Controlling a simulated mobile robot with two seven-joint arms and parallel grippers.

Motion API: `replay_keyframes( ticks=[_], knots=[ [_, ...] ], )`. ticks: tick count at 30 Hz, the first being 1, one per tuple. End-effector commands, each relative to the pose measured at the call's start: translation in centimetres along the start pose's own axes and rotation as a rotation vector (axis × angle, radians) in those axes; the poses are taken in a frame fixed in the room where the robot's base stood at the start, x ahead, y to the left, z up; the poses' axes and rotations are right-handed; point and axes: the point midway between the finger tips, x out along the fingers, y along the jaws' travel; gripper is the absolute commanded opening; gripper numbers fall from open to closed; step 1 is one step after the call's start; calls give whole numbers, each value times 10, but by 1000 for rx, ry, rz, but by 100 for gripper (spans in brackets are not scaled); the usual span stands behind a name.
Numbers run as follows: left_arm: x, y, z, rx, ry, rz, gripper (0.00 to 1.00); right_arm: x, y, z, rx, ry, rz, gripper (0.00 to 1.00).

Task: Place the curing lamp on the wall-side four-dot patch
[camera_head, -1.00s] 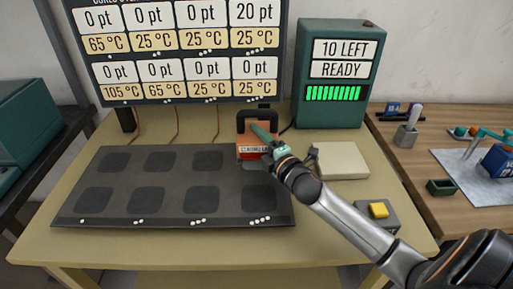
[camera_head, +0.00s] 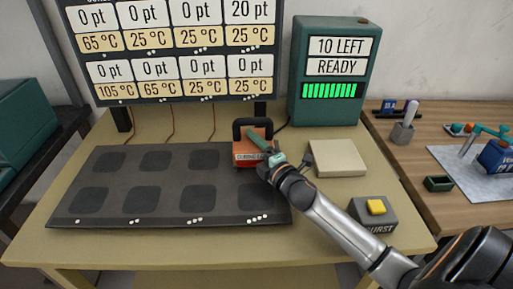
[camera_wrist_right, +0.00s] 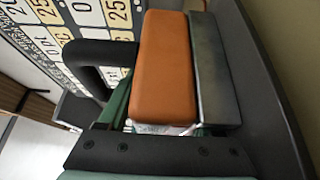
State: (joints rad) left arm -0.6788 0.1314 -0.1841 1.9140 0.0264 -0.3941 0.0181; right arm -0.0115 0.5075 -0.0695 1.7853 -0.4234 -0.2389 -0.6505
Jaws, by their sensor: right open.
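The curing lamp (camera_head: 243,159) is an orange-red block with a black loop handle and a label on its front. It stands upright at the back right of the dark mat (camera_head: 140,222), over the wall-side place of the column marked with four dots (camera_head: 258,218); it hides that patch. My right gripper (camera_head: 257,143) is at the lamp's right front, its green fingers open and reaching over the lamp near the handle. In the right wrist view the lamp's orange body (camera_wrist_right: 165,65) and black handle (camera_wrist_right: 88,55) are close to the fingers. My left gripper is not in view.
Several dark patches fill the mat to the left. A beige block (camera_head: 338,158) and a grey box with a yellow button (camera_head: 376,207) are to the right. A green machine reading "10 LEFT READY" (camera_head: 330,70) and a display board (camera_head: 170,60) stand behind.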

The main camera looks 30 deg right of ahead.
Motion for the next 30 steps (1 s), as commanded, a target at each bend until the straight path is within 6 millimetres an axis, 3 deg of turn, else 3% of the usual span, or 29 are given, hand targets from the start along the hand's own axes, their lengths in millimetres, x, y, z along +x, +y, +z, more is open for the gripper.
replay_keyframes(
  ticks=[5,21,30],
  knots=[
    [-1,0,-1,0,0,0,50,-11,1,0,0,1,-2,66],
    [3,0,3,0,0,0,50,-97,1,0,1,-1,-1,66],
    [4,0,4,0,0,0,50,-119,3,0,1,-1,1,66]
  ],
)
